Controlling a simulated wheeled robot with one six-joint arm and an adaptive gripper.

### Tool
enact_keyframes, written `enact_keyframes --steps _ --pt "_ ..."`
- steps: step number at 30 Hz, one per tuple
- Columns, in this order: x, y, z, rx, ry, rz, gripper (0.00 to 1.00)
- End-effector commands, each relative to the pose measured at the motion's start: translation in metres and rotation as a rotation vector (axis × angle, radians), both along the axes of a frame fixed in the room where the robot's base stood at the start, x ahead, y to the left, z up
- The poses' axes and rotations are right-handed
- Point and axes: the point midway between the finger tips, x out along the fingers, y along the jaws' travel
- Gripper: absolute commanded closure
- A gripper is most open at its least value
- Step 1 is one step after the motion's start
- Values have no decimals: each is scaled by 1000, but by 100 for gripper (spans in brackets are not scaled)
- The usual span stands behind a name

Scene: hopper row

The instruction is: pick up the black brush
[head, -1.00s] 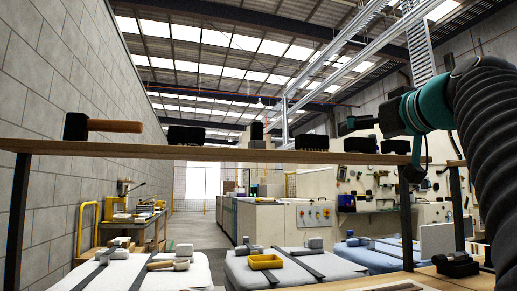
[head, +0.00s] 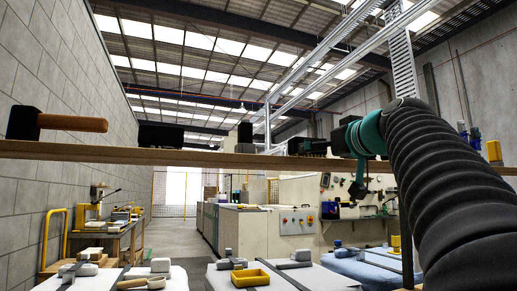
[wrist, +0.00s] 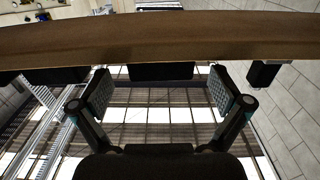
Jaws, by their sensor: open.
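Several dark blocks stand along a wooden shelf (head: 225,157). A black block-like thing, which looks like the black brush (head: 307,146), stands right of the middle in the head view. In the wrist view, which is upside down, a black block (wrist: 160,71) at the shelf edge shows between my fingers; I take it for the same thing, but its bristles cannot be made out. My gripper (wrist: 160,86) is open and empty, its two padded fingers spread to either side of that block. I cannot tell the remaining distance. In the head view my arm hides the fingertips partly.
A black-headed hammer with an orange handle (head: 60,122) lies at the shelf's left end. Another black block (head: 160,135) and a dark upright block (head: 245,132) share the shelf. Below stand tables, one with a yellow tray (head: 250,277). A block wall is at left.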

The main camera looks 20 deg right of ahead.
Motion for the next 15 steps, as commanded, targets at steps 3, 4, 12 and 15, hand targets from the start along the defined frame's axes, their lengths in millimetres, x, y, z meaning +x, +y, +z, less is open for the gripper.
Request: enact_keyframes --steps 3,4,12,15 --pt "13 1 1 0 1 1 0" --pt "14 1 0 0 0 1 0" --pt "29 1 1 -1 1 0 0" --pt "43 1 1 0 2 1 0"
